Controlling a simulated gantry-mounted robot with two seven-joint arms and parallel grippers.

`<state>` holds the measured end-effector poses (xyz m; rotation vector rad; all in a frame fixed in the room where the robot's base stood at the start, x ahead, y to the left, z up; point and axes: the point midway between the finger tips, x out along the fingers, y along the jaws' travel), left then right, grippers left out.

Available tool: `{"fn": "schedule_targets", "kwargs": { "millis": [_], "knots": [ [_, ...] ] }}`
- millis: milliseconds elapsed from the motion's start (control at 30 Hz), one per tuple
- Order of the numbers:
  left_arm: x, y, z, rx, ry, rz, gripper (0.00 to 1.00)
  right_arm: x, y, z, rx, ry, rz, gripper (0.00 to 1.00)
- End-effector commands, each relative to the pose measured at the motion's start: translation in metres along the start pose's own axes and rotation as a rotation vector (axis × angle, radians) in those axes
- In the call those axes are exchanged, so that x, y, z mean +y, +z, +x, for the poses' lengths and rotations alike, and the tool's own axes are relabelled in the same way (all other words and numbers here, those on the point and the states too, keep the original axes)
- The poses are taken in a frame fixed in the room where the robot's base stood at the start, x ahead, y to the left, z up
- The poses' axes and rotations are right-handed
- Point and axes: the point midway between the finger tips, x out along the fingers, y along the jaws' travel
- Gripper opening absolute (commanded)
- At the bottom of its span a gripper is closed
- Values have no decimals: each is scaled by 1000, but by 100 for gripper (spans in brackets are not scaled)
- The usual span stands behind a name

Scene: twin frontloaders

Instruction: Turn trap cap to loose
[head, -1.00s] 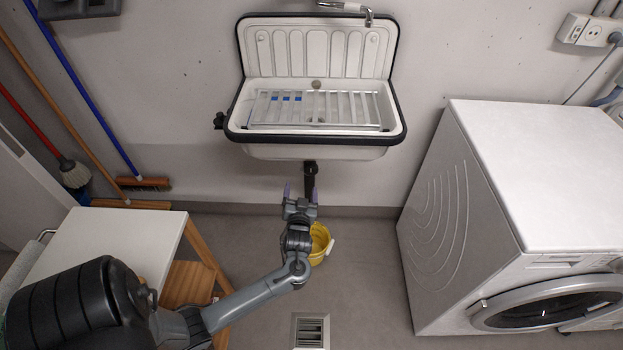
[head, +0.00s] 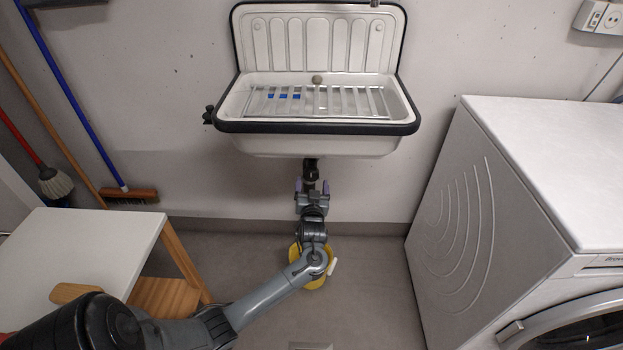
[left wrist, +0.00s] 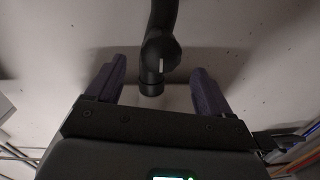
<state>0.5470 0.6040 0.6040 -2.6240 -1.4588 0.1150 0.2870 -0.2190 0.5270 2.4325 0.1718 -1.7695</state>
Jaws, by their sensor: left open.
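The black drain trap (head: 310,170) hangs under the sink, largely hidden by my left gripper (head: 312,187) in the head view. In the left wrist view, the dark trap pipe (left wrist: 163,15) comes in from the top. A round dark cap (left wrist: 160,50) with a short pale upright mark faces the camera, and a short dark stub (left wrist: 151,88) shows below it. My left gripper (left wrist: 158,66) is open, with purple fingers to either side of the trap and a visible gap on each side. My right gripper is not in view.
The white sink (head: 316,146) with a metal rack (head: 350,103) is above the gripper. A yellow bucket (head: 296,257) stands on the floor under my left arm. A washing machine (head: 560,165) is at the right, a white-topped table (head: 85,250) at the left. Brooms lean on the left wall.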

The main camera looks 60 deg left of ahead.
Motion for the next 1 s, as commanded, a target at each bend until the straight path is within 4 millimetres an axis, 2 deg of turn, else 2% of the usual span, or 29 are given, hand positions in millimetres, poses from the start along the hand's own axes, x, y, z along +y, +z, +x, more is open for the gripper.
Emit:
{"fn": "schedule_targets", "kwargs": {
  "millis": [33, 200, 400, 800, 867, 1000],
  "knots": [
    [0, 2, 10, 2, -3, 0, 81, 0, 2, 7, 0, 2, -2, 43],
    [-1, 2, 35, 2, -3, 0, 81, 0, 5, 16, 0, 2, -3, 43],
    [0, 1, 52, 1, -1, 0, 81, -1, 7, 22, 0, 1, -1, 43],
    [-1, 0, 57, 0, -1, -1, 81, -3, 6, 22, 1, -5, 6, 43],
    [-1, 0, 57, 0, -1, 0, 74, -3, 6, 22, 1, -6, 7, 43],
    [-1, 0, 57, 0, -1, 0, 52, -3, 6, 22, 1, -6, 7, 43]
  ]
}}
